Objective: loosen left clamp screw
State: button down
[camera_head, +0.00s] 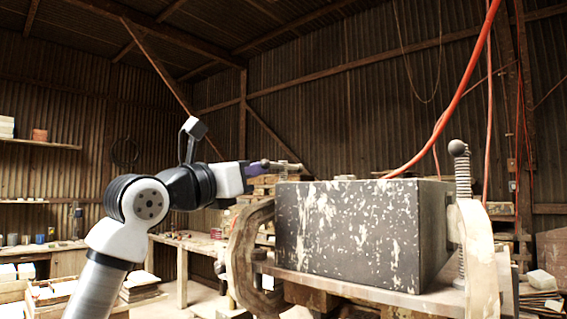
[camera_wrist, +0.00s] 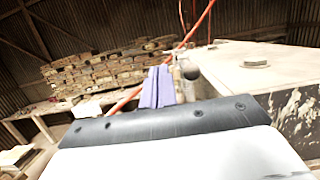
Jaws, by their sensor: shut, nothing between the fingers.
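The left clamp (camera_head: 240,262) is a worn, pale curved frame at the left end of a dark, paint-spattered block (camera_head: 345,235). A grey bar with a rounded end, apparently the handle of the left clamp screw (camera_head: 283,166), shows above the block's far left corner. It also shows in the wrist view as a rounded grey end (camera_wrist: 189,71). My gripper (camera_head: 258,168) has purple fingers beside this rounded end. In the wrist view the fingers (camera_wrist: 158,86) are together and empty, just left of the bar. I cannot tell whether they touch it. Much of the screw's shaft is hidden.
The right clamp (camera_head: 478,255) has an upright threaded screw (camera_head: 462,180) with a ball top. Orange hoses (camera_head: 460,95) hang over the block. A workbench (camera_head: 195,243) stands behind my arm. A brick stack (camera_wrist: 105,72) stands behind in the wrist view. Air above the block is mostly free.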

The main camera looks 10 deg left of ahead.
aim_at(266, 167)
jog(key=shift+s+d+f+b, duration=0.1)
jog(key=shift+s+d+b, duration=0.5)
jog(key=shift+d, duration=0.25)
jog(key=shift+s+d+b, duration=0.55)
jog(key=shift+d, duration=0.3)
jog(key=shift+w+a+p, duration=0.35)
jog(key=shift+a, duration=0.05)
jog(key=shift+s+a, duration=0.2)
jog(key=shift+a, duration=0.1)
jog(key=r+b+v, duration=0.1)
jog(key=r+v, duration=0.1)
jog(key=v, duration=0.7)
jog(key=shift+s+a+r, duration=0.15)
jog(key=shift+s+a, duration=0.05)
jog(key=shift+s, duration=0.15)
